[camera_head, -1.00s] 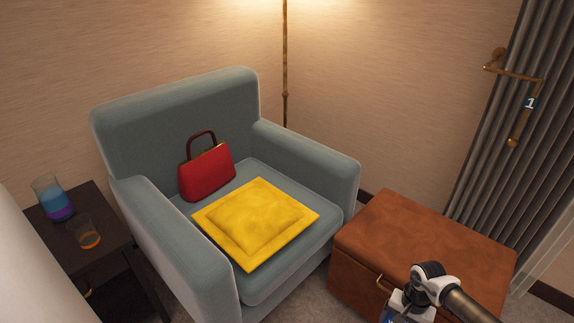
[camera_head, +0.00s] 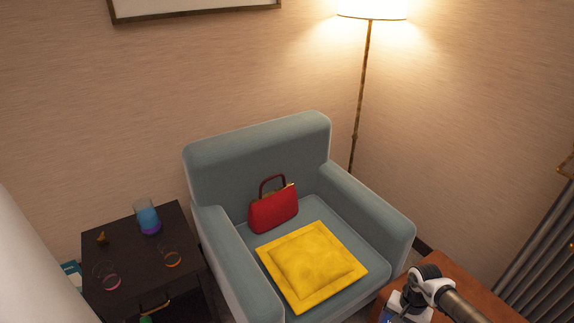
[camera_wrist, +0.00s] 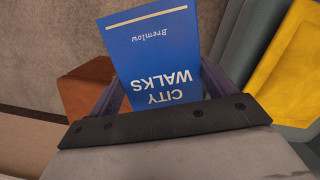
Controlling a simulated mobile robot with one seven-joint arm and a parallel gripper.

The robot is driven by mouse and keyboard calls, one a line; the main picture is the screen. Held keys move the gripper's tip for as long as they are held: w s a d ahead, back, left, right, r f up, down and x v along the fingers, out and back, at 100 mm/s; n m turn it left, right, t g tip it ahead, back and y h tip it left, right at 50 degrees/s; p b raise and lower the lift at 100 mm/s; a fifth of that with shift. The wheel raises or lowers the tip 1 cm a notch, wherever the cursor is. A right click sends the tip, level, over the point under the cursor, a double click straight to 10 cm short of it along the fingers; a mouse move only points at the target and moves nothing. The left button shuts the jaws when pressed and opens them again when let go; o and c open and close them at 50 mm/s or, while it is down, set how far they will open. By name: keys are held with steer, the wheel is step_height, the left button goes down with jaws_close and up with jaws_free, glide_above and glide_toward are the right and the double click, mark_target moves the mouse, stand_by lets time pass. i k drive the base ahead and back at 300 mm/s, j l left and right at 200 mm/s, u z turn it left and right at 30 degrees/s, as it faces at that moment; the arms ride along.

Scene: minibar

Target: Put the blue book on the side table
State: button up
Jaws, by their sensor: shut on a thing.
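The blue book (camera_wrist: 155,50), with "CITY WALKS" and "Bremlow" on its cover, is held between the fingers of my gripper (camera_wrist: 165,90) in the wrist view. In the head view my gripper (camera_head: 398,308) is at the bottom right, in front of the brown ottoman, with only a sliver of the blue book (camera_head: 388,319) showing. The dark side table (camera_head: 132,245) stands at the left, beside the armchair and well apart from my gripper. A blue and purple glass (camera_head: 148,217), two other glasses and a small brown item are on its top.
A grey-blue armchair (camera_head: 240,160) stands between my gripper and the side table, with a red handbag (camera_head: 273,211) and a yellow cushion (camera_head: 310,265) on its seat. A brown ottoman (camera_head: 470,290) is at the right. A floor lamp (camera_head: 362,90) stands behind the chair.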

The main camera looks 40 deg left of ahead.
mark_target(142, 264)
steer(key=u, duration=0.35)
steer(key=l+u, duration=0.15)
steer(key=u, duration=0.25)
steer(key=l+u, duration=0.1)
steer(key=u, duration=0.25)
